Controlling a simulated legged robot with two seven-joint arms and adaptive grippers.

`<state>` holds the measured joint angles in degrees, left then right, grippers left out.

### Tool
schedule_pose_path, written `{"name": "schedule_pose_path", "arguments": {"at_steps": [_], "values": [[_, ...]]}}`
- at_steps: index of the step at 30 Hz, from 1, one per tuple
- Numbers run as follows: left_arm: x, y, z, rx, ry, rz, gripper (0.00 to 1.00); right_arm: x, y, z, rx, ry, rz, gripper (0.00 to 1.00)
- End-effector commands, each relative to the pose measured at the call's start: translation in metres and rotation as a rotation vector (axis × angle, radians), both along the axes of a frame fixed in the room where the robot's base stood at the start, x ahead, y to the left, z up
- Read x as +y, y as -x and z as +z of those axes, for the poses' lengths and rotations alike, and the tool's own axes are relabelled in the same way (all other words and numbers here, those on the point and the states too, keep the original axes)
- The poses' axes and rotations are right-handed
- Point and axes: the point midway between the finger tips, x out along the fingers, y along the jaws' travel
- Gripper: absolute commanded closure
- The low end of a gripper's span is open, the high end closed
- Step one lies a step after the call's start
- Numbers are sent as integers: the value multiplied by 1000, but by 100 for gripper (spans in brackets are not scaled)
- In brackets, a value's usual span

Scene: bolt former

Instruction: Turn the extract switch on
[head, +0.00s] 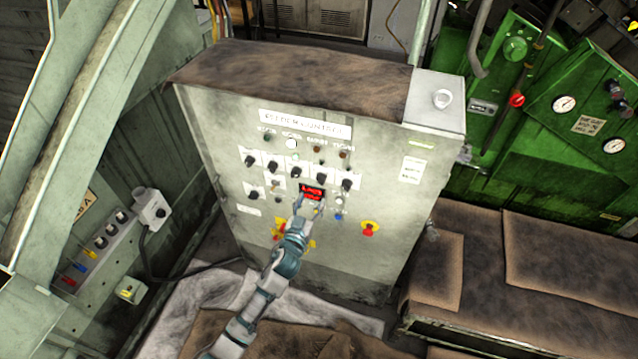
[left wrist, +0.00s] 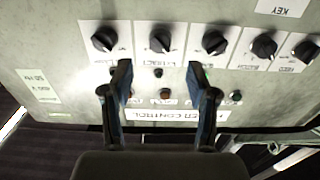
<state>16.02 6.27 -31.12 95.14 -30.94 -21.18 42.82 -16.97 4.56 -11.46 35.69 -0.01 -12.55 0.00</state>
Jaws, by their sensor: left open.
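The extract switch seems to be a black rotary knob on a white plate (left wrist: 160,38) in the left wrist view; its label is small and upside down. It appears to be the knob second from the right in the upper row (head: 322,176) in the head view. I cannot tell its setting. My left gripper (left wrist: 158,70) is open and empty, its two fingers parallel in front of the panel. In the left wrist view the knob lies between and just beyond the fingertips, apart from them. In the head view the gripper (head: 311,205) is below the knob row. My right gripper is not in view.
Neighbouring black knobs (left wrist: 104,38) (left wrist: 214,42) sit close on both sides. Green machinery (head: 545,80) stands at the right.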

Motion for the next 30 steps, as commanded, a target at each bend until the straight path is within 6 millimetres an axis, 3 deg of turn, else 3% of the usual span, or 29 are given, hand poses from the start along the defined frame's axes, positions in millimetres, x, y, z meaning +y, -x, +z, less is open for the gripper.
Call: {"name": "schedule_pose_path", "arguments": {"at_steps": [3,10,15,24,30], "values": [[-10,-27,2,-1,-1,0,41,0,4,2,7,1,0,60],[-21,-65,0,0,-1,1,41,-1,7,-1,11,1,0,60],[-25,-76,0,0,0,-1,41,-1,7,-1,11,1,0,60],[-25,-77,0,0,0,-1,41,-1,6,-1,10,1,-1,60],[-25,-77,0,0,0,0,91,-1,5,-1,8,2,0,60]]}}
